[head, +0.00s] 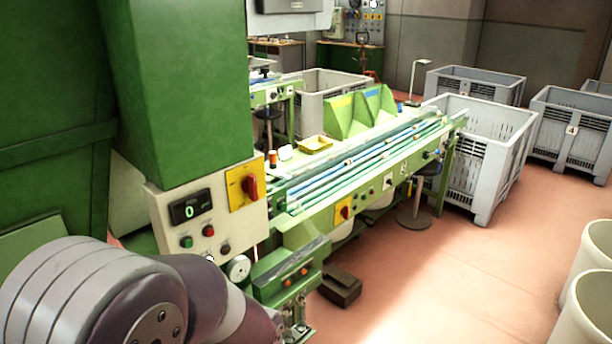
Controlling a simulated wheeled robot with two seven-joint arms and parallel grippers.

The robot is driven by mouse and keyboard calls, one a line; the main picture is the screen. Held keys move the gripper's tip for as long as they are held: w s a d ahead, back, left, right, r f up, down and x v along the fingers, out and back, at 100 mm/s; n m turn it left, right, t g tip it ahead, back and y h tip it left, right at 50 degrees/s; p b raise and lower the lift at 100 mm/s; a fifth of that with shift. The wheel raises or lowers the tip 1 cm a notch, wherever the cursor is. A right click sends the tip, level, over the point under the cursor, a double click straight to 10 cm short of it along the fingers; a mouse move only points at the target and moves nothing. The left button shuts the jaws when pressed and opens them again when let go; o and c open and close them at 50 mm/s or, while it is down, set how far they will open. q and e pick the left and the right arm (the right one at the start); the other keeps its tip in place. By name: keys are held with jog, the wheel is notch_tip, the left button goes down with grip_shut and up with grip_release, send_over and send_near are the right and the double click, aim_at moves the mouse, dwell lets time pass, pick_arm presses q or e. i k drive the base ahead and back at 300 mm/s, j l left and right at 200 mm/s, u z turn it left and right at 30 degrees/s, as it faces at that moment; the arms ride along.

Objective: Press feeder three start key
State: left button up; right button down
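A beige control panel (166,228) is fixed to the green machine column at left centre. It has a dark display reading 0 (190,210), a green key (186,242), a red key (208,230) and a dark key (225,249). A yellow plate with a red rotary switch (250,187) is at its upper right. No readable label shows which feeder this panel belongs to. My arm fills the lower left, just below the panel, and covers what lies behind it. Neither of my grippers can be made out.
A green conveyor bench (318,212) runs to the upper right, with another yellow switch plate (343,211) on its side. A stool (412,218) and grey crates (484,150) stand beyond. Cream bins (590,305) are at lower right. The red floor between is mostly clear.

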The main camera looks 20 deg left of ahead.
aim_at(189, 244)
jog(key=u, duration=1.45)
